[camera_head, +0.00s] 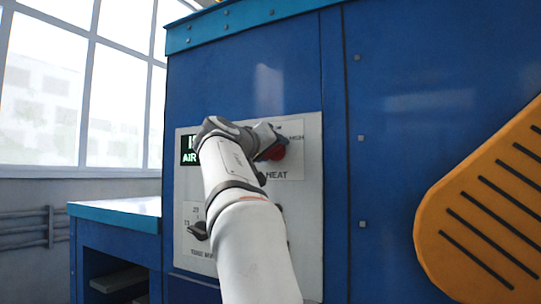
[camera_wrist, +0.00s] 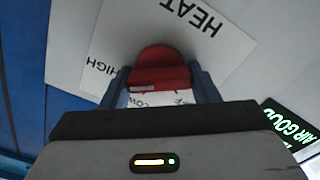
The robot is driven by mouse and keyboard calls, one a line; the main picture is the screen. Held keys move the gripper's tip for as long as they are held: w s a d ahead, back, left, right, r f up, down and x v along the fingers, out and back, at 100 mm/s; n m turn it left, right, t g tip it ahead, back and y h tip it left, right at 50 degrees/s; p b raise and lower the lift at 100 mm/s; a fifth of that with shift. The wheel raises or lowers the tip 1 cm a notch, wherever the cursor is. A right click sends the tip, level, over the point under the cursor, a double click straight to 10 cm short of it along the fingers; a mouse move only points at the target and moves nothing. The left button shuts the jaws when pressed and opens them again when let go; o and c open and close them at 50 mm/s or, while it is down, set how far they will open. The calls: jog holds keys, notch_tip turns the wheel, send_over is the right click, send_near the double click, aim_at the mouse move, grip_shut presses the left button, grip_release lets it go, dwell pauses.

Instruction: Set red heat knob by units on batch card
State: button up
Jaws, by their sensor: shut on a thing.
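The red heat knob (camera_head: 277,151) is on the pale control panel, beside the word HEAT, partly hidden by my wrist in the head view. My gripper is shut on it; in the wrist view the two blue-grey fingers (camera_wrist: 162,86) stand on either side of the red knob (camera_wrist: 158,62). The knob's white label plate (camera_wrist: 190,30) shows HEAT, HIGH and part of LOW, upside down in the wrist view. The knob's pointer setting cannot be read. I cannot see a batch card that I can identify.
A green-lit display (camera_wrist: 283,122) reads AIR GOOD; it is partly covered by my arm in the head view (camera_head: 188,150). A black knob (camera_head: 198,230) with a numbered dial sits lower left on the panel.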

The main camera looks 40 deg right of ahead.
jog(key=shift+f+m, duration=0.1)
jog(key=shift+m, duration=0.5)
jog(key=o, duration=1)
jog(key=v, duration=0.7)
jog(key=shift+s+a, duration=0.2)
jog(key=shift+a, duration=0.2)
